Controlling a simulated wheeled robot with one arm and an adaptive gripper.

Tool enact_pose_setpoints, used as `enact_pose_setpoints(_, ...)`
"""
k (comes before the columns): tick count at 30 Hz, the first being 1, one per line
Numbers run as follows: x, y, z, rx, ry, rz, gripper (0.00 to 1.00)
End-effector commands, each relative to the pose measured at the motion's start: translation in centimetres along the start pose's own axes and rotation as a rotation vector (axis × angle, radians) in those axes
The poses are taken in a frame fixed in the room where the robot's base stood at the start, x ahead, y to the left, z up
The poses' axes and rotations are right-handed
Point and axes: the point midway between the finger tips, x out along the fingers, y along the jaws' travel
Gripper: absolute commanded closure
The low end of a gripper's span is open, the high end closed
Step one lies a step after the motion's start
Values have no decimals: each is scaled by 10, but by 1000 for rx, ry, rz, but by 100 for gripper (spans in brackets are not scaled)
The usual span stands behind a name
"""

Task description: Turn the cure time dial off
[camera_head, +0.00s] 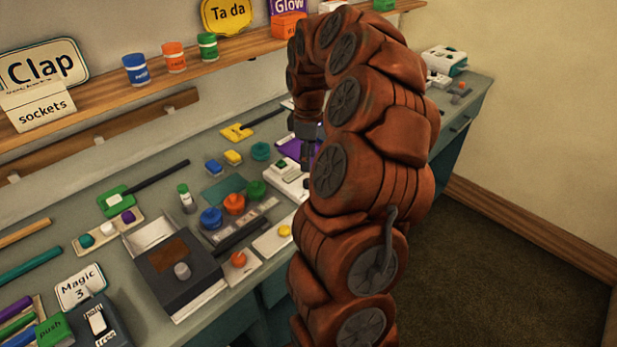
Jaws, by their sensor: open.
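No label reading cure time shows, so I cannot tell for sure which knob is the cure time dial. A grey round knob (182,271) stands on top of a dark box (165,288) at the front left of the bench. An orange knob (239,259) sits on a pale plate to its right, and a yellow knob (284,231) sits on another pale plate. My gripper (308,158) is open, pointing down over the back part of the bench near a purple item (295,150), apart from these knobs. My arm hides part of the gripper and bench.
Blue, orange and green round pieces (235,204) stand mid-bench. A green-based tool with a black handle (150,183) lies at the left. A wooden shelf (110,93) with jars and signs runs along the wall. A white device (444,60) stands at the far end.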

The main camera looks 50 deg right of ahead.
Motion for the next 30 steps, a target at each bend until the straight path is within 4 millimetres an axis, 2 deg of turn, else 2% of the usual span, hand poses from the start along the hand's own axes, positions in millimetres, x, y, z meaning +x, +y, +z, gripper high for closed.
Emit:
enact_pose_setpoints(18,70,-1,0,-1,-2,-4,44)
enact_pose_setpoints(29,75,0,0,0,0,0,44)
enact_pose_setpoints(30,75,0,0,0,0,0,47)
